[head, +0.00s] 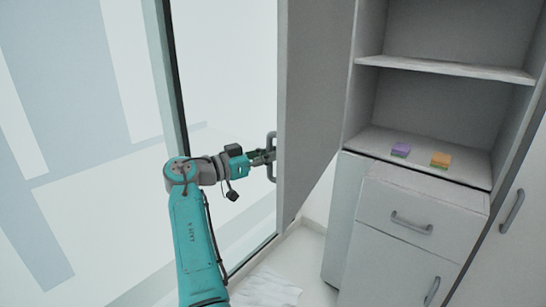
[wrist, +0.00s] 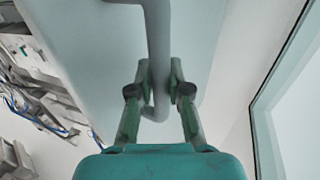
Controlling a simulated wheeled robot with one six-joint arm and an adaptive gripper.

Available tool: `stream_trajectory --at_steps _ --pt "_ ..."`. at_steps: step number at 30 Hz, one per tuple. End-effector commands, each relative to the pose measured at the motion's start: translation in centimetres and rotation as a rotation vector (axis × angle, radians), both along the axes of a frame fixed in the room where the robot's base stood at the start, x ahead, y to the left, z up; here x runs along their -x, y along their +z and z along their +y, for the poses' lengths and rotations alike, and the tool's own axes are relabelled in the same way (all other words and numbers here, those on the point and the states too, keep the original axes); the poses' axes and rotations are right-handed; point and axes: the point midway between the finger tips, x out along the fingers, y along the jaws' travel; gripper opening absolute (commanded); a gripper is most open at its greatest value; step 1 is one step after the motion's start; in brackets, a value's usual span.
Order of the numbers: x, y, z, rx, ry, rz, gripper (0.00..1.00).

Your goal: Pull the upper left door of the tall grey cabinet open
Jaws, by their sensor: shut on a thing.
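The upper left door (head: 315,95) of the tall grey cabinet (head: 372,105) stands swung wide open, its face turned toward the left. My gripper (head: 268,156) is at the door's lower part, shut on the door handle (head: 271,145). In the wrist view the two fingers of my gripper (wrist: 160,92) close around the grey handle bar (wrist: 158,40), near its end. The door panel (wrist: 100,60) fills the area behind the handle there. The cabinet's shelves are exposed, and the door's hinge edge shows beside the opening.
A purple sponge (head: 401,150) and an orange sponge (head: 440,159) lie on the cabinet's lower shelf. Below are a closed drawer (head: 420,212) and a closed lower door (head: 395,265). A glass wall with a dark frame (head: 176,90) stands close behind my arm, on the left.

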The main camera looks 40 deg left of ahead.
Motion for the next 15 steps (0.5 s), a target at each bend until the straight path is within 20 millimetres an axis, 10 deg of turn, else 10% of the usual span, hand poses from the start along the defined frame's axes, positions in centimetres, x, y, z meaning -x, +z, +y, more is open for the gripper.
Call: stream_trajectory --at_steps 11,12,15 --pt "0.01 -0.05 0.1 0.001 0.001 0.001 0.0" --pt "0.01 -0.05 0.1 0.001 0.001 0.001 0.25" --pt "0.01 -0.04 0.09 0.001 0.001 0.001 0.43"
